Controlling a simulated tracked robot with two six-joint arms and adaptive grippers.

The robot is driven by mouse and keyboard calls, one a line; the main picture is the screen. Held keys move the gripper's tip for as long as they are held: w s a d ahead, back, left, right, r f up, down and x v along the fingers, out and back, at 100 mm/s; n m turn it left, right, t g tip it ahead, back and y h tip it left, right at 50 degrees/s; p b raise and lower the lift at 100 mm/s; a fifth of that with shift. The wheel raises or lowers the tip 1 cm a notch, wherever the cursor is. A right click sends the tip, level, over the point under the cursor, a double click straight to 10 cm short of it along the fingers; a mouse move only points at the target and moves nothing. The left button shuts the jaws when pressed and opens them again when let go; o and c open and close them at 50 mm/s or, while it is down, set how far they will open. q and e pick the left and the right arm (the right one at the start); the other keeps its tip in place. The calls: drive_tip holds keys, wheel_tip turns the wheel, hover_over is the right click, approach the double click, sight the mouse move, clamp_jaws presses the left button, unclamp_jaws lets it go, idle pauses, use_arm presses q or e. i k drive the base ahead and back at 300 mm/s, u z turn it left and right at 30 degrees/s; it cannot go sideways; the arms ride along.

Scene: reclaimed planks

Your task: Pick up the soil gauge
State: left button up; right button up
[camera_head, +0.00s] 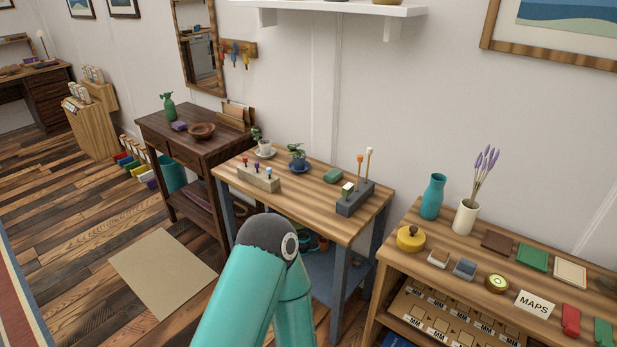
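On the light wooden table (315,202) stands a dark grey block (357,200) at the right end. An orange-topped stick (360,160) and a white-topped stick (369,154) stand upright in it, along with a small green-and-white piece (347,189). One of these may be the soil gauge, but I cannot tell which. A pale wooden block (259,180) with red, purple and blue-topped pegs stands at the table's left front. Neither of my grippers shows. One of my teal arms, bent at a dark joint, rises in front of the table.
A darker side table (158,124) stands left. A shelf unit (400,270) with vases and small items stands right. Open floor with a beige mat (163,272) lies left.

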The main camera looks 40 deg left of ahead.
sight(346, 190)
drive_tip(key=u, duration=0.45)
drive_tip(key=i, duration=0.95)
drive_tip(key=u, duration=0.95)
drive_tip(key=i, duration=0.3)
drive_tip(key=u, duration=0.1)
drive_tip(key=k, duration=0.7)
drive_tip(key=u, duration=0.2)
drive_tip(key=i, duration=0.7)
